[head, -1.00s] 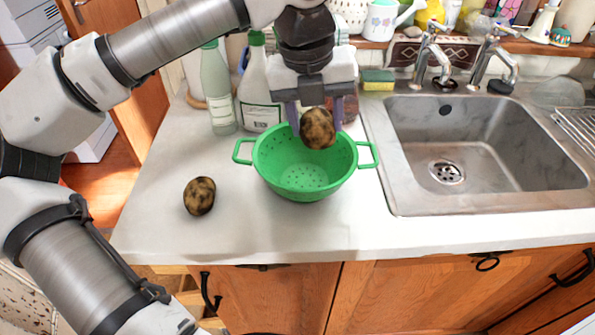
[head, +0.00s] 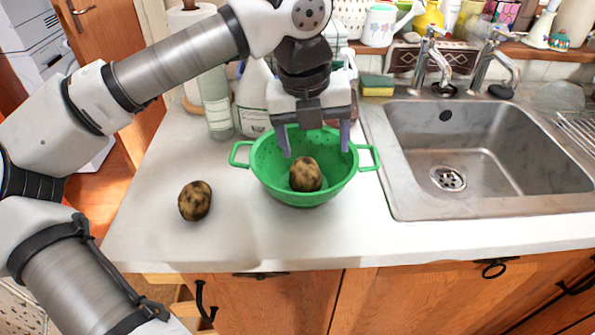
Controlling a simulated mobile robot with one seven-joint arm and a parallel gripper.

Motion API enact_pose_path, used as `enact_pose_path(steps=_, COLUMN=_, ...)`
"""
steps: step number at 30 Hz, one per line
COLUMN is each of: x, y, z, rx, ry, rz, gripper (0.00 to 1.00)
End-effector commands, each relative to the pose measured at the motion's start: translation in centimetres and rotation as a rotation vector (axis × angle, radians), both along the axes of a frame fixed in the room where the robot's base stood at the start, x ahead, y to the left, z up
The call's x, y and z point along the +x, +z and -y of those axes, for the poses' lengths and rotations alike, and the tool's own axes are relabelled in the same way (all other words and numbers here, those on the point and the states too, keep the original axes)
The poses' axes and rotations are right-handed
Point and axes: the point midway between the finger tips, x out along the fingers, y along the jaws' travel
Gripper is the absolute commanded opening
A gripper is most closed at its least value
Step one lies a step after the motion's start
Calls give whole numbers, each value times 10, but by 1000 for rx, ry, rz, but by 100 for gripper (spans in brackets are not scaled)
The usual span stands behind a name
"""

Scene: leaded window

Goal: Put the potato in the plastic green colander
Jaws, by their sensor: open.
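A brown, dark-spotted potato (head: 305,174) lies inside the plastic green colander (head: 268,172), which stands upright on the white counter left of the sink. A second similar potato (head: 195,200) lies on the counter to the left of the colander. My gripper (head: 316,150) is open and empty above the colander, its two purple fingers spread apart over the bowl. The potato in the colander sits just below the fingers and is apart from them, as far as this view shows. Part of the colander's back rim is hidden behind my gripper.
Bottles (head: 216,103) stand behind the colander, partly hidden by my arm. A metal sink (head: 490,150) with taps (head: 432,60) lies to the right, with a sponge (head: 377,82) at its back left. The counter (head: 150,235) is clear around the left potato.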

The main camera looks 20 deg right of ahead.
Motion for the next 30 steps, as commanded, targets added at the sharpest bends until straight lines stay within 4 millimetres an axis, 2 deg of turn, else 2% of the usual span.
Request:
enact_pose_path(steps=5, x=0, y=5, z=-1, rx=0, ry=1, rz=1, gripper=74)
enact_pose_path(steps=8, x=0, y=17, z=-3, rx=0, ry=2, rz=3, gripper=74)
enact_pose_path(steps=21, x=-5, y=110, z=-18, rx=-1, ry=1, rz=3, gripper=74)
enact_pose_path(steps=25, x=-6, y=127, z=-21, rx=-1, ry=2, rz=2, gripper=74)
enact_pose_path(steps=30, x=-7, y=136, z=-23, rx=0, ry=0, rz=0, gripper=74)
